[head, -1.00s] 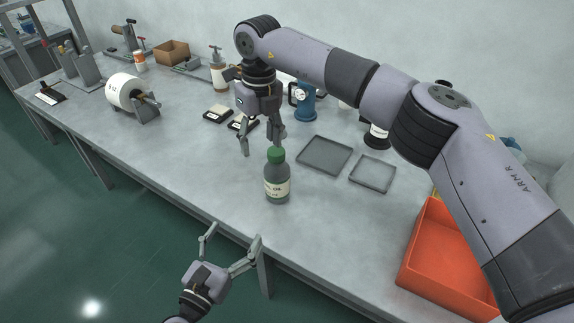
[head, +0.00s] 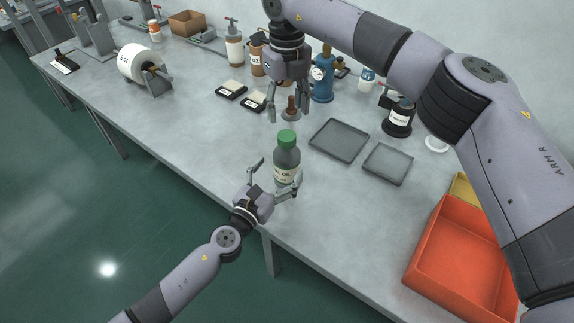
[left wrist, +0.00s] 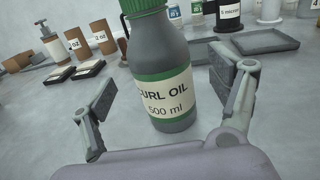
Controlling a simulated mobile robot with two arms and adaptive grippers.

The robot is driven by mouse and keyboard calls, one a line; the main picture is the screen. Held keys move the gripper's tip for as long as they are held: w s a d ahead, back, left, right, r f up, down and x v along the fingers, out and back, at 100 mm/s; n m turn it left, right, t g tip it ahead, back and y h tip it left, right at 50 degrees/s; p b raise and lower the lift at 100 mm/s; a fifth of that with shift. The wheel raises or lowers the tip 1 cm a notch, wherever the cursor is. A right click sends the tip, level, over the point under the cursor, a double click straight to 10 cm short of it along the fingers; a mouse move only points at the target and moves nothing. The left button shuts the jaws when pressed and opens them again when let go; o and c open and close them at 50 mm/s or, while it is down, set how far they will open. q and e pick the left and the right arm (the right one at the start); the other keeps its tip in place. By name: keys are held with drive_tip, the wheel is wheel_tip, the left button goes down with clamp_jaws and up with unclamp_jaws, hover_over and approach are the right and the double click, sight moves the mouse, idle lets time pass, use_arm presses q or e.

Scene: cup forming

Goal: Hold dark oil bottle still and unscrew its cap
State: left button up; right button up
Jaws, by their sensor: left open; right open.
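The dark oil bottle (head: 288,160) stands upright near the front edge of the table (head: 200,140), with its green cap (head: 287,138) on. In the left wrist view the bottle (left wrist: 161,65) fills the middle, its label reading "CURL OIL 500 ml"; its green cap (left wrist: 140,6) is cut off at the top. My left gripper (head: 277,180) is open, low at the bottle's front, with a finger on either side; in the left wrist view (left wrist: 170,100) gaps show between fingers and bottle. My right gripper (head: 289,106) is open and empty, pointing down above and behind the cap.
Two grey trays (head: 340,139) (head: 388,163) lie right of the bottle. A red bin (head: 462,250) stands at the front right. The table left of the bottle is clear.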

sight(280, 167)
use_arm(q)
drive_tip(key=x, duration=0.3)
drive_tip(key=shift+w+d, duration=0.2)
drive_tip(key=shift+w, duration=0.2)
use_arm(e)
drive_tip(key=shift+s, duration=0.1)
use_arm(q)
drive_tip(key=shift+w+d, duration=0.3)
drive_tip(key=shift+w, duration=0.3)
drive_tip(key=shift+s, duration=0.1)
drive_tip(key=shift+c, duration=0.3)
